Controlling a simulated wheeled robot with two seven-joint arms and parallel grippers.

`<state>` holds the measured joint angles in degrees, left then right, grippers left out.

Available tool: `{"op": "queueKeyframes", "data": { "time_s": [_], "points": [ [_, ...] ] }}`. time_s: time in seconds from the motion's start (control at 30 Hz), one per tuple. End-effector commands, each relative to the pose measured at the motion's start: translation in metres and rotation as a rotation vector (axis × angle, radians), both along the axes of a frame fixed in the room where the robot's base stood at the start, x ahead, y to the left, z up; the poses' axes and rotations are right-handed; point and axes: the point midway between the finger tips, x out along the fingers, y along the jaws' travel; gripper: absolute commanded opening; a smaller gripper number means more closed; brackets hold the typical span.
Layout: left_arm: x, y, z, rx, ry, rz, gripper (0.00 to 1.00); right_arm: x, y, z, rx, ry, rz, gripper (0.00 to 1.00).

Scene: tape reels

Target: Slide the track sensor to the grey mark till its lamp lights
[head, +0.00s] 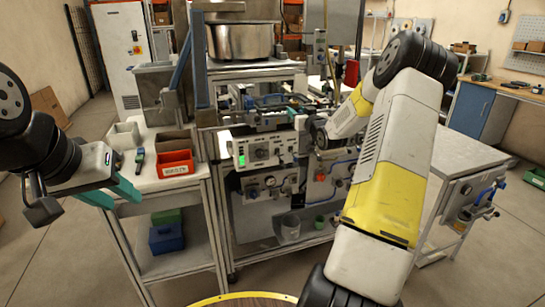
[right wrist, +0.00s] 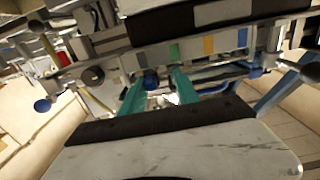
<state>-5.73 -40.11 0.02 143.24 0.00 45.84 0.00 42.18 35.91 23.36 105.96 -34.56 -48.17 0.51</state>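In the right wrist view, my right gripper (right wrist: 160,76) has its two teal fingers spread apart. A small blue part (right wrist: 151,80) shows between them, near the left finger; I cannot tell if it belongs to the track sensor or if it is touched. Beyond the fingertips runs a pale rail with a green mark (right wrist: 174,52), an orange mark (right wrist: 208,44) and a blue mark (right wrist: 242,37). My left gripper (head: 122,197) is open and empty beside the left cart.
The metal workstation holds a control box (head: 262,150) with a green light and a steel pot (head: 240,42) above. A red bin (head: 175,164) sits on the left cart (head: 165,187). A side table (head: 465,155) stands right. Floor is free at the lower left.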

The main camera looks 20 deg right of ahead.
Motion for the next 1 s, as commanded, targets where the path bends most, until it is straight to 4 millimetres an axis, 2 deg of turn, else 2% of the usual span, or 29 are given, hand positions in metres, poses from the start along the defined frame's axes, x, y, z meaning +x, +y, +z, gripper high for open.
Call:
{"op": "queueKeyframes", "data": {
  "time_s": [0.1, 0.33, 0.4, 0.7, 1.0],
  "points": [
    [0.000, 0.000, 0.000, 0.000, 0.000, 0.000, 0.36, -0.001, 0.027, 0.001, 0.000, -0.002, 0.004, 0.36],
    [0.000, 0.000, 0.000, 0.000, 0.000, 0.000, 0.36, -0.006, 0.072, 0.001, -0.001, 0.000, 0.004, 0.36],
    [0.000, 0.000, 0.000, 0.000, 0.000, 0.000, 0.36, -0.023, 0.066, 0.001, -0.004, 0.001, -0.001, 0.36],
    [0.000, 0.000, 0.000, 0.000, 0.000, 0.000, 0.36, -0.084, 0.063, 0.001, -0.004, 0.002, 0.000, 0.36],
    [0.000, 0.000, 0.000, 0.000, 0.000, 0.000, 0.36, -0.070, 0.095, -0.050, 0.094, 0.281, 0.043, 0.36]
  ]
}}
